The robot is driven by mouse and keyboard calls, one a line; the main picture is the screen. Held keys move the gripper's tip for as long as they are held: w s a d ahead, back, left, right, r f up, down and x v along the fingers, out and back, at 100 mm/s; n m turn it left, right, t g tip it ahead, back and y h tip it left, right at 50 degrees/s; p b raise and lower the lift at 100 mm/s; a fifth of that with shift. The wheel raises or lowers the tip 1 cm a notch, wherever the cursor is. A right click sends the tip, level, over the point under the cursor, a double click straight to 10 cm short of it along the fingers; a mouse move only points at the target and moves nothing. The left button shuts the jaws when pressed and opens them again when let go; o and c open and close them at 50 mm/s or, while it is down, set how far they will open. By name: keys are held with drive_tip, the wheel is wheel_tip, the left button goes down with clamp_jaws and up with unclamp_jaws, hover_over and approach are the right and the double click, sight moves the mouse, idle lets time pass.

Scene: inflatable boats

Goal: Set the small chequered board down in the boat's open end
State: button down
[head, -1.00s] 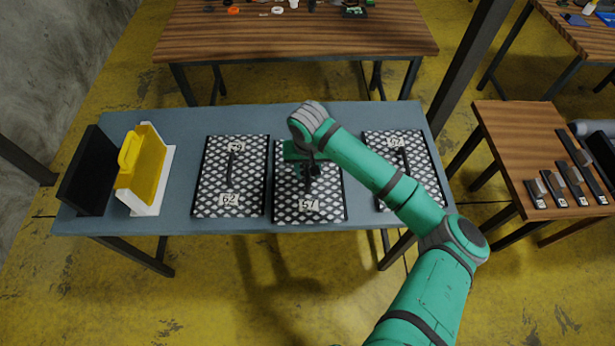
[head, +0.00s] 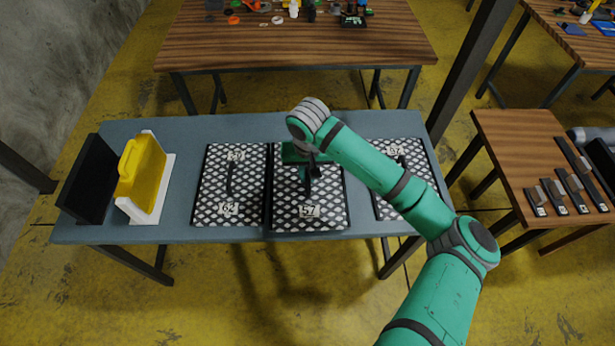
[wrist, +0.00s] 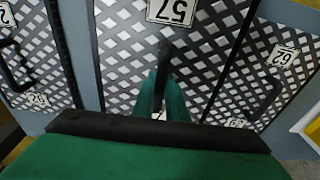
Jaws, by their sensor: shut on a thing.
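A black-and-white chequered board (head: 325,216) marked 57 is in the middle of the blue-grey table (head: 172,128). My gripper (head: 313,168) is over its middle, shut on the board's dark upright handle. In the wrist view, my fingers (wrist: 166,95) close on that handle (wrist: 163,62) above the chequered face (wrist: 118,50). The board looks level; whether it is just clear of the table I cannot tell for sure. Similar boards lie at left (head: 212,185) and right (head: 415,158), the right one partly behind my arm. I cannot make out a boat or its open end.
A yellow piece on a white base (head: 142,180) and a black upright panel (head: 88,180) stand at the table's left end. A brown table (head: 300,45) with small parts is behind. Another (head: 510,150) at right holds several dark strips.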

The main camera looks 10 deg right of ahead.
drive_tip(key=s+r, duration=0.5)
drive_tip(key=shift+a, duration=0.4)
drive_tip(key=s+a+r, duration=0.1)
drive_tip(key=s+r, duration=0.2)
drive_tip(key=s, duration=0.4)
drive_tip(key=shift+s+r, duration=0.2)
drive_tip(key=shift+s, duration=0.1)
drive_tip(key=shift+w+a, duration=0.2)
drive_tip(key=shift+a, duration=0.05)
